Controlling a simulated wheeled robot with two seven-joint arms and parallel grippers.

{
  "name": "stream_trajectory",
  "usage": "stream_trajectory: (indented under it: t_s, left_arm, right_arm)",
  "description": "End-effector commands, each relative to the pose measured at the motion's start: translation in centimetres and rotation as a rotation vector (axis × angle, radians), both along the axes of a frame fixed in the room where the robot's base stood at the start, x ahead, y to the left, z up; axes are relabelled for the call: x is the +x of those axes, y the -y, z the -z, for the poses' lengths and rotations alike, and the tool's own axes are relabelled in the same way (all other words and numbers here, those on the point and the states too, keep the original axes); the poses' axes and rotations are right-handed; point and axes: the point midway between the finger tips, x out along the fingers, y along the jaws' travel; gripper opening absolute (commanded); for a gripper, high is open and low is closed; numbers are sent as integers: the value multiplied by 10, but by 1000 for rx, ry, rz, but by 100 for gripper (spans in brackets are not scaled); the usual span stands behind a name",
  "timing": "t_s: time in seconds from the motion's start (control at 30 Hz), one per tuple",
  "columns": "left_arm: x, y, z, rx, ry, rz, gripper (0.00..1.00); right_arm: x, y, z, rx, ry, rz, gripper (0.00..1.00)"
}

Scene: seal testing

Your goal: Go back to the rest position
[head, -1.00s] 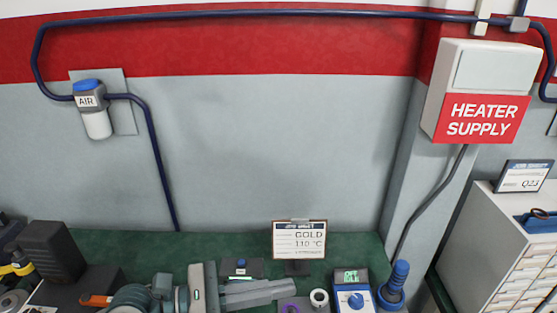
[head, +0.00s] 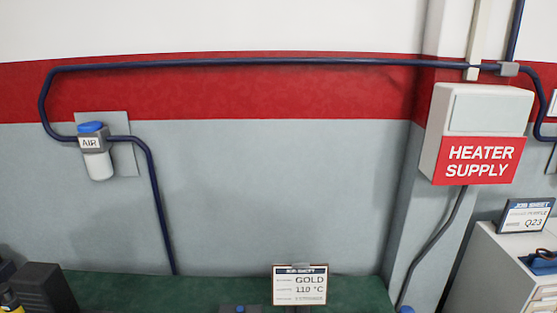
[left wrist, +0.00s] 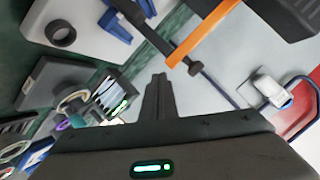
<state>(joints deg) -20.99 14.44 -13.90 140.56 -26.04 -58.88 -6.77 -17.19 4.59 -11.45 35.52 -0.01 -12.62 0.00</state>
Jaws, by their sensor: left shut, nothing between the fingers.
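My left gripper (left wrist: 157,98) shows in the left wrist view, its dark fingers together with nothing between them. Its fingertips point toward the bench area, clear of the objects around it. Neither gripper is in the head view. My right gripper is in no view.
The head view shows a wall with an AIR unit (head: 94,150), a heater supply box (head: 476,135) and a job sheet stand (head: 300,284) on the green bench (head: 180,291). A drawer cabinet (head: 500,270) stands right. An orange-handled tool (left wrist: 205,33) is near the gripper in the wrist view.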

Motion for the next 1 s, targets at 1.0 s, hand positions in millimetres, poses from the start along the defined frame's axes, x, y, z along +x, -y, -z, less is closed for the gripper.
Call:
stream_trajectory:
  t_s: [1.0]
  left_arm:
    - [-183, 39, 229, -456, -821, -247, 0]
  right_arm:
    - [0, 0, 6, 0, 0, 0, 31]
